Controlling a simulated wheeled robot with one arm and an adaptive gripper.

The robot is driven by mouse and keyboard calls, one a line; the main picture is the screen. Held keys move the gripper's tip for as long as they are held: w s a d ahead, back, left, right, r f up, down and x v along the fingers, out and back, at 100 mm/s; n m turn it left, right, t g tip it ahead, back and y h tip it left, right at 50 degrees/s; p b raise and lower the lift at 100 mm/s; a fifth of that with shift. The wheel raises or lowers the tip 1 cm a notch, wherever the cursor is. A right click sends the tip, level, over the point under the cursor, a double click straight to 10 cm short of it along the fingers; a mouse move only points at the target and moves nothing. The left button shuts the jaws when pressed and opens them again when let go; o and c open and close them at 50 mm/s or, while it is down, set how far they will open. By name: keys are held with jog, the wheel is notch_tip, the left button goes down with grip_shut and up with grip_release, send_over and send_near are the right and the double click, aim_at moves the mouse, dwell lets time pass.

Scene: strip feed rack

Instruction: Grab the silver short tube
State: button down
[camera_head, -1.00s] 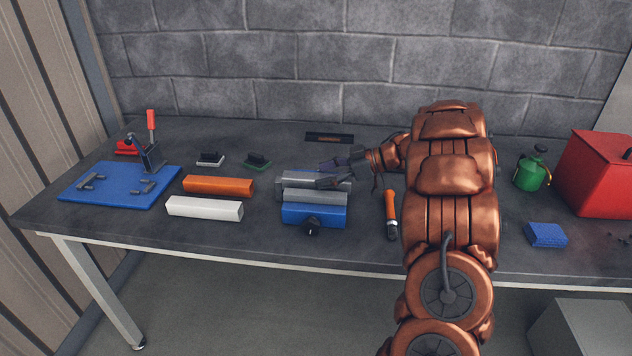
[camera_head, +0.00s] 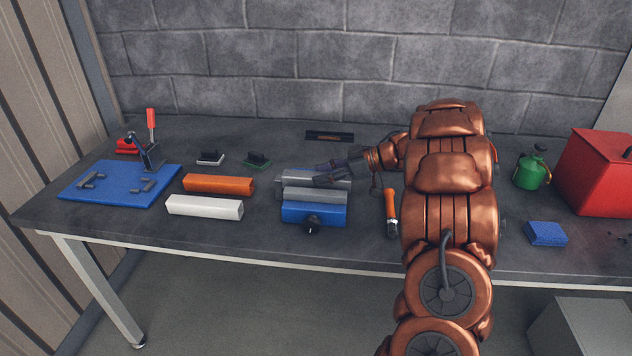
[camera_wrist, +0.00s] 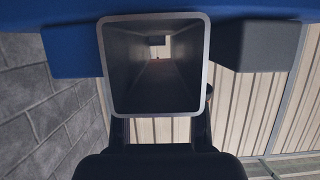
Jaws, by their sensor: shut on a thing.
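The silver short tube (camera_wrist: 156,90) is a hollow square tube. In the wrist view it shows end-on, and I look down its dark inside. My gripper (camera_head: 328,173) reaches in from the right in the head view and is shut on the tube at the back of the blue and grey rack (camera_head: 314,215). In the wrist view, dark fingers show just below the tube's near end. The blue of the rack lies along the top of that view. The fingers hide part of the tube in the head view.
An orange bar (camera_head: 218,184) and a white bar (camera_head: 204,208) lie left of the rack. A blue board (camera_head: 115,192) with a clamp is farther left. An orange-handled tool (camera_head: 391,207) lies right of the rack. A green can (camera_head: 530,172) and red box (camera_head: 598,170) stand at right.

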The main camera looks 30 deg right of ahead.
dwell(0.4)
jog(key=shift+a+r, duration=0.1)
jog(key=shift+r, duration=1.75)
jog(key=shift+s+a+b, duration=0.2)
jog(key=shift+a, duration=0.3)
jog(key=shift+s+a+b, duration=0.15)
jog(key=shift+a+b, duration=0.05)
jog(key=shift+a, duration=0.25)
jog(key=s+a+b, duration=0.1)
jog(key=s+a, duration=0.1)
jog(key=a, duration=0.4)
jog(key=s+a+r, duration=0.1)
jog(key=s+a, duration=0.1)
jog(key=a, duration=0.5)
jog(key=shift+s+r+b, duration=0.2)
jog(key=shift+s+b, duration=0.2)
